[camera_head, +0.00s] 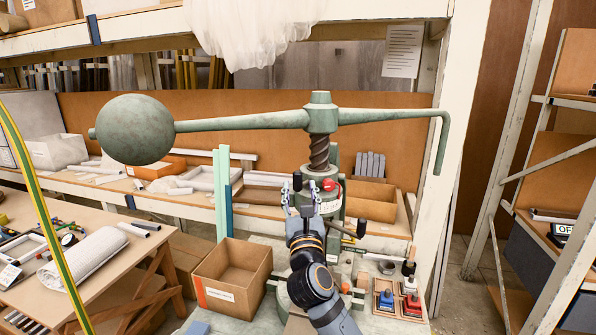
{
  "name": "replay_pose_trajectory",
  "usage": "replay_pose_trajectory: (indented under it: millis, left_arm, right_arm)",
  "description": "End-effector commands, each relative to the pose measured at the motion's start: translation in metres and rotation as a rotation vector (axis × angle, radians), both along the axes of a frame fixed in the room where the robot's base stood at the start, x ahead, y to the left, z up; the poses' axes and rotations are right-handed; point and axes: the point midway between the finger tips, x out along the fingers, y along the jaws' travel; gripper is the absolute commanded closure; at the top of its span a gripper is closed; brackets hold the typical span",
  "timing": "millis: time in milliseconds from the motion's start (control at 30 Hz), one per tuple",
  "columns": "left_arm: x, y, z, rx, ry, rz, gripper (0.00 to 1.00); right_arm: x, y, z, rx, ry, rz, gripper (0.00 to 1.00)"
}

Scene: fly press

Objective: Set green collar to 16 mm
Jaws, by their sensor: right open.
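The fly press stands in the middle of the head view, with a green ball-weighted arm (240,121) across the top of a brown threaded screw (319,152). Below the screw, a green collar-like ring (320,171) sits at the top of the press body, with a red knob (328,185) at its front. A pale label (331,207) is under the knob, too small to read. My right gripper (301,196) points up in front of the press body, just left of the knob. It is open and hides part of the body. My left gripper is not in view.
An open cardboard box (232,277) stands left of my right arm. Small trays with blue and red items (411,307) lie to the right. A workbench with tools and a rolled cloth (83,255) is at the left. The press arm's bent handle (441,145) hangs at right.

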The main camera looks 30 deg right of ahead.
Motion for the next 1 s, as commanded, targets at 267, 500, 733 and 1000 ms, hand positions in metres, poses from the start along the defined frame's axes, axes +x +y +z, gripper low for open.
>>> replay_pose_trajectory:
  millis: [267, 500, 733, 1000]
  left_arm:
    - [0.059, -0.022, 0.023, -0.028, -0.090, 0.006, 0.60]
    - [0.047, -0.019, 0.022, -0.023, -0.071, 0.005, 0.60]
    - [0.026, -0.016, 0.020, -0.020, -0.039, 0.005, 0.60]
    - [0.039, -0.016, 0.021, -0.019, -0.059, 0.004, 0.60]
  right_arm:
    - [0.037, -0.020, 0.021, -0.001, 0.000, 0.000, 0.53]
    - [0.043, -0.024, 0.020, 0.000, 0.000, 0.000, 0.53]
    - [0.043, -0.024, 0.020, -0.001, 0.000, 0.000, 0.68]
    - [0.043, -0.023, 0.020, -0.001, 0.001, 0.001, 1.00]
